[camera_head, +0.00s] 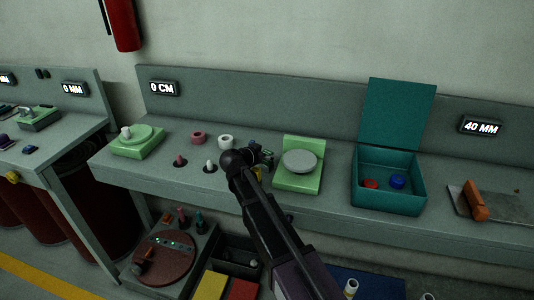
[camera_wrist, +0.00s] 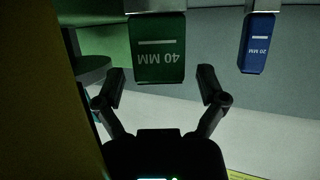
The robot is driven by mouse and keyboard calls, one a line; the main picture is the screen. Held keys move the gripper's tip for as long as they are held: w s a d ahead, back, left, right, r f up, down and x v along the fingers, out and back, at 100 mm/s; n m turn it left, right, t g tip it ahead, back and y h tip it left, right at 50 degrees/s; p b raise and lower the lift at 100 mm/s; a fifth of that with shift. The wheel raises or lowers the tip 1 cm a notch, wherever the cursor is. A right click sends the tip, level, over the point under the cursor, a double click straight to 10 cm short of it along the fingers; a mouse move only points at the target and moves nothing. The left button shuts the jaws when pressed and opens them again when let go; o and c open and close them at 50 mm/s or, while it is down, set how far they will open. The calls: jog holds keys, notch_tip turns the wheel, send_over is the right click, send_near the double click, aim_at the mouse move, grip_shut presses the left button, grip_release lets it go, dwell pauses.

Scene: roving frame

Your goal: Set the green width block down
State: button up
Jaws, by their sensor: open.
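The green width block (camera_wrist: 158,50), marked 40 MM upside down, shows in the wrist view just beyond and between my fingertips, with a visible gap to each finger. A pale strip touches its upper end in that picture. My gripper (camera_wrist: 163,80) is open and empty. In the head view my gripper (camera_head: 263,156) is over the bench, left of the green scale (camera_head: 299,181). I cannot make out the green block there; my gripper hides that spot.
A blue 20 MM block (camera_wrist: 258,42) is to the right in the wrist view, and a yellow surface (camera_wrist: 38,100) fills its left.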

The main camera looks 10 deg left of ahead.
jog(key=p+v, duration=0.4)
jog(key=v, duration=0.7)
jog(key=shift+s+r, duration=0.2)
jog(key=shift+s, duration=0.05)
